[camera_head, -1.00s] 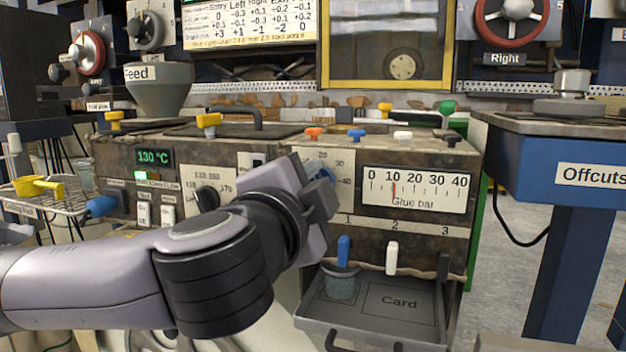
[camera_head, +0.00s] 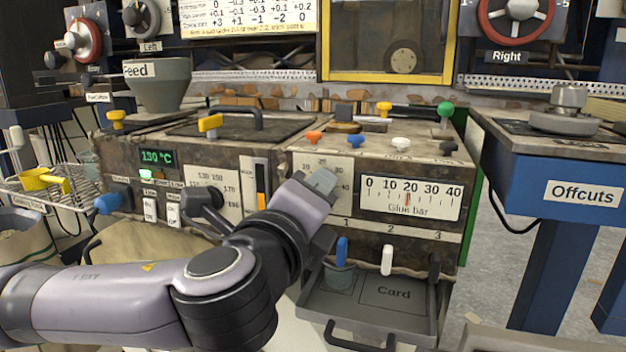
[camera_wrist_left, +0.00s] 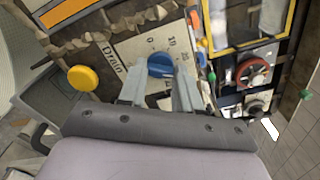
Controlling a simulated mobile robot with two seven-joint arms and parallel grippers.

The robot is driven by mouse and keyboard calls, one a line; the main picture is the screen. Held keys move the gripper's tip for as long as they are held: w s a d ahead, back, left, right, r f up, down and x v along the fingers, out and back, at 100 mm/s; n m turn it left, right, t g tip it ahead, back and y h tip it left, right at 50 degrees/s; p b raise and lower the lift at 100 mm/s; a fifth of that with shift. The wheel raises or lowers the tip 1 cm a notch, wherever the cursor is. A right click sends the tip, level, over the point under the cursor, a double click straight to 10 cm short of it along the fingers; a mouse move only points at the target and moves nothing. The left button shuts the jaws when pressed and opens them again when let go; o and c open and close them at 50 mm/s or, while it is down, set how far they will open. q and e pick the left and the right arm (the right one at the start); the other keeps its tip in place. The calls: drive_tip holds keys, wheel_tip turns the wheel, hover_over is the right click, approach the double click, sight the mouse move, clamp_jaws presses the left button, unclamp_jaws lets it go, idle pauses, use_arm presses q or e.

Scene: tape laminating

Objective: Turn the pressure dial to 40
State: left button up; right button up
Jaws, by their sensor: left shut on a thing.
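The pressure dial is a blue knob (camera_wrist_left: 160,65) on a pale plate marked 0, 10, 20 and on, seen in the left wrist view. My left gripper (camera_wrist_left: 161,86) is shut on this knob, one finger on each side. In the head view my left gripper (camera_head: 322,183) covers the knob and part of its plate (camera_head: 309,163). The glue bar gauge (camera_head: 410,197), scaled 0 to 40, stands right of the dial. Its red needle points close to 20. My right gripper is not in view.
An open drawer (camera_head: 318,302) with a card area juts out below the gauge. A blue lever (camera_head: 341,250) and a white lever (camera_head: 387,260) hang above it. Small coloured knobs line the machine top. A blue Offcuts bench (camera_head: 525,180) stands at right.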

use_arm(q)
drive_tip(key=m+p, duration=0.7)
drive_tip(key=m, duration=0.4)
drive_tip(key=shift+m+p, duration=0.4)
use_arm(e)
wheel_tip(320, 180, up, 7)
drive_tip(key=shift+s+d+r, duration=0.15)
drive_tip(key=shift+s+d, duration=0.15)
use_arm(q)
drive_tip(key=o, duration=1)
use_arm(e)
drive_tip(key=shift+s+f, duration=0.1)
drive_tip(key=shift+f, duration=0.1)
use_arm(q)
drive_tip(key=shift+o, duration=0.2)
drive_tip(key=v, duration=0.7)
